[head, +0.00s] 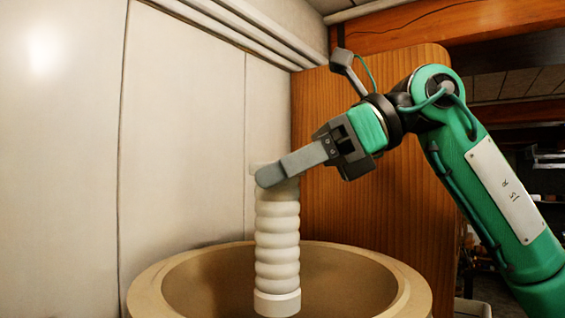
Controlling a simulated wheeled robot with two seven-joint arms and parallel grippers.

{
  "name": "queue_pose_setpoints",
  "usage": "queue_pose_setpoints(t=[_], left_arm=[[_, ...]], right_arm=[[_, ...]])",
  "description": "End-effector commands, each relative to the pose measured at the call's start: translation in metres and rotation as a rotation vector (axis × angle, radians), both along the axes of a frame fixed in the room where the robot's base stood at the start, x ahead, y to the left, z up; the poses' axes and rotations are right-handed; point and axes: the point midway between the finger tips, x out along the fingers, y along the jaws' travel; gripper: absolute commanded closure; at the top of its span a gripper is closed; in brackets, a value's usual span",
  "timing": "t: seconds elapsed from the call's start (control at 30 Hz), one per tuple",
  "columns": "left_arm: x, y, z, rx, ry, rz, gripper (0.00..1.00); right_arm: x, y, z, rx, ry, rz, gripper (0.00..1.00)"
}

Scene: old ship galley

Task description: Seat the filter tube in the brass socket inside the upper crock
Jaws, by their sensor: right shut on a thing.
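The filter tube (277,240) is white, ribbed and upright, with a plain collar at its lower end. My right gripper (272,178) comes in from the right and is shut on the tube near its top. The tube hangs over the open mouth of the upper crock (150,288), a wide tan round vessel, and its lower end shows against the crock's inside. Whether it touches anything below cannot be told. The brass socket is not visible; the crock's floor is out of view. My left gripper is not in view.
Pale wall panels (65,160) stand behind and to the left. A brown wooden panel (385,215) rises close behind the crock and below my right arm. Darker shelving (545,160) is at the far right. The air left of the tube is clear.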

Motion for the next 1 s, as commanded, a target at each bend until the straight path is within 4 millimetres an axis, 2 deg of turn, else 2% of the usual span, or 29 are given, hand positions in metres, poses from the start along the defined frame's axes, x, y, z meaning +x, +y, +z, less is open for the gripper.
queue_pose_setpoints(t=[0.1,0.4,0.6,1.0], left_arm=[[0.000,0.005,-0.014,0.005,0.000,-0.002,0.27],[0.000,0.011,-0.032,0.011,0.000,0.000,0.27],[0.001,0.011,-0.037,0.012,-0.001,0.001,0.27],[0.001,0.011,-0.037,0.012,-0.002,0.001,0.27]], right_arm=[[0.000,0.000,-0.016,0.002,0.000,-0.001,0.69],[0.000,0.000,-0.040,0.002,0.000,0.000,0.69],[0.000,0.000,-0.046,0.002,0.000,0.000,0.69],[0.000,0.000,-0.046,0.002,0.000,0.000,0.69]])
